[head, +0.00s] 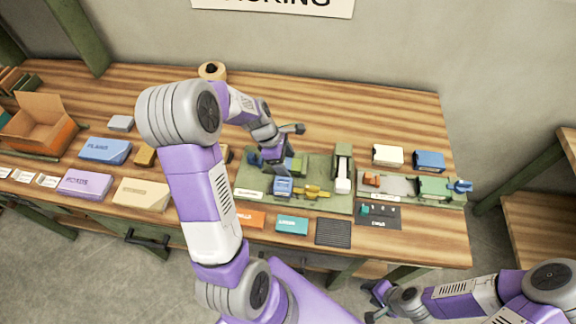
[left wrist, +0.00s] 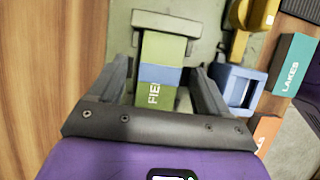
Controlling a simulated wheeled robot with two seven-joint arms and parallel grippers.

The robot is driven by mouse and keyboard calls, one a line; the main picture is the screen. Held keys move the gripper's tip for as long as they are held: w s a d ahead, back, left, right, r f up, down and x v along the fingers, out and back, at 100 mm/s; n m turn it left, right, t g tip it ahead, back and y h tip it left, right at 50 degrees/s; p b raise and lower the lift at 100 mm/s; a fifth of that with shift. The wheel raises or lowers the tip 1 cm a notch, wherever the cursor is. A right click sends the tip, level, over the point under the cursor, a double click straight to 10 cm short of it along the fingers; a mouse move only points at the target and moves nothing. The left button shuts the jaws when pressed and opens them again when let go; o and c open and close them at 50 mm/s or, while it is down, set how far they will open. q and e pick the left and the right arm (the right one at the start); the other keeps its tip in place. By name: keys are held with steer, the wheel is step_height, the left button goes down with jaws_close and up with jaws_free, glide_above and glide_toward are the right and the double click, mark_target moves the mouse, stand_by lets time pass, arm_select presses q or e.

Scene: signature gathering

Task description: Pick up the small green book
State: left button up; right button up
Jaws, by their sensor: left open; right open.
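The small green book (left wrist: 165,47) has a blue band and letters starting "FIE" in the left wrist view. It lies on the green mat (left wrist: 205,20), between the spread fingers of my left gripper (left wrist: 165,82). Whether either finger touches it cannot be told. In the head view the green book (head: 299,164) is partly hidden by my left gripper (head: 275,166), which is over the mat (head: 328,204). My left gripper is open. My right gripper (head: 376,298) is open and empty, low in front of the table, away from the book.
A blue object (head: 283,186) and a yellow tool (head: 313,192) sit close beside the book on the mat. An orange book (head: 250,219) and a teal book (head: 292,225) lie along the front edge. A green press-like device (head: 343,165) stands to the right.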

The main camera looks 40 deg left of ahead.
arm_select(q)
steer(key=shift+c, duration=0.2)
steer(key=shift+r, duration=0.1)
steer(key=c, duration=1.2)
